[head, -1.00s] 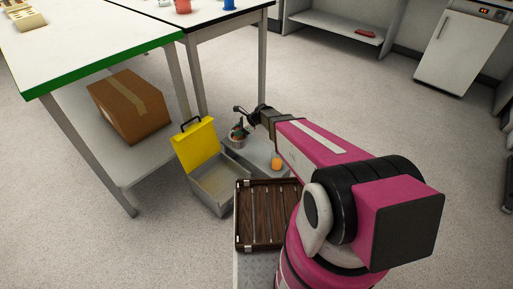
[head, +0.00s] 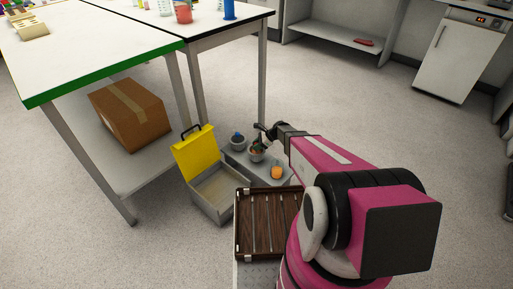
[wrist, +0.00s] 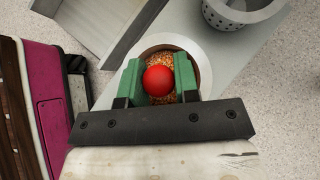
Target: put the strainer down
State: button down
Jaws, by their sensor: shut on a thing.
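My gripper (wrist: 158,84) is shut on the red ball, one green finger on each side. In the head view the strainer (head: 257,157) hangs or stands over the low grey surface (head: 262,174), beside the yellow-lidded box. I cannot tell whether its base touches.
An orange object (head: 277,172) stands on the grey surface to the right. The open box (head: 215,190) with its yellow lid is at left, and a brown slatted tray (head: 268,222) is in front. Table legs stand close behind.

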jog(key=shift+f, duration=0.55)
jog(key=shift+f, duration=0.1)
jog(key=c, duration=0.9)
grip_release()
jog(key=shift+o, duration=0.2)
